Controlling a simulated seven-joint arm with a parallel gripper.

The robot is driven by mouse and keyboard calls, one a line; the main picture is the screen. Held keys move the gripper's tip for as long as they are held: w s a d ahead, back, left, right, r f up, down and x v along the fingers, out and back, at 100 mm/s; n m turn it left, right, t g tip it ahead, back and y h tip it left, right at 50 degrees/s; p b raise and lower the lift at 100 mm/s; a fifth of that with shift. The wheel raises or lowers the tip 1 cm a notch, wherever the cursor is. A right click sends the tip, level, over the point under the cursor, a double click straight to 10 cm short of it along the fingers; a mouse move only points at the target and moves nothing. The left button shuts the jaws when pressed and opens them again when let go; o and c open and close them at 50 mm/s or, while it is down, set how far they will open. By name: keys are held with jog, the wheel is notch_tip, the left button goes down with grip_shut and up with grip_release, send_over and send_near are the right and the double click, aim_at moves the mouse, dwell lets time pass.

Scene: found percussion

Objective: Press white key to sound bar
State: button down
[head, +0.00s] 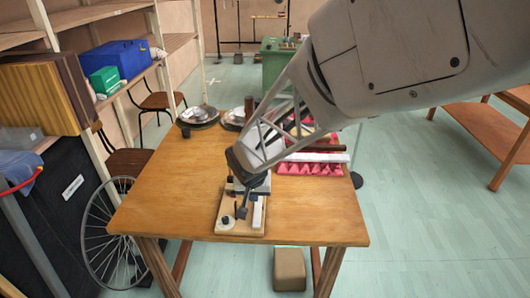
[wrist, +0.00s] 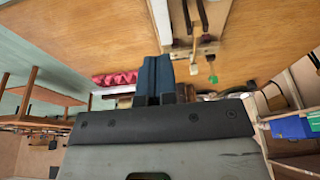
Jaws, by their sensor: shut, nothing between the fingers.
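A small pale wooden board (head: 228,228) with a keyed mechanism lies near the front edge of the wooden table. A white key (head: 258,214) stands out at its right side; a white strip, apparently the same key (wrist: 161,22), shows in the wrist view. Dark bars (wrist: 182,18) lie beside it. My gripper (head: 242,212) points down over the board, just left of the white key in the head view. Its dark fingers (wrist: 153,62) are shut together and hold nothing. I cannot tell whether the fingertips touch the mechanism. The sounding bar cannot be clearly made out.
The wooden table (head: 155,205) is bare to the left and front right. Metal lids (head: 198,115) lie at its back left. A pink-red ridged piece (head: 318,168) and a white bar (head: 325,157) lie at the back right. A wire wheel (head: 112,235) leans left of the table.

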jog(key=shift+f, duration=0.1)
send_near(256, 223)
jog(key=x, duration=0.2)
jog(key=w+x, duration=0.1)
jog(key=x, duration=0.2)
jog(key=shift+w, duration=0.1)
jog(key=shift+f, duration=0.85)
jog(key=shift+s+f, duration=0.3)
jog(key=shift+f, duration=0.7)
jog(key=shift+r, duration=0.95)
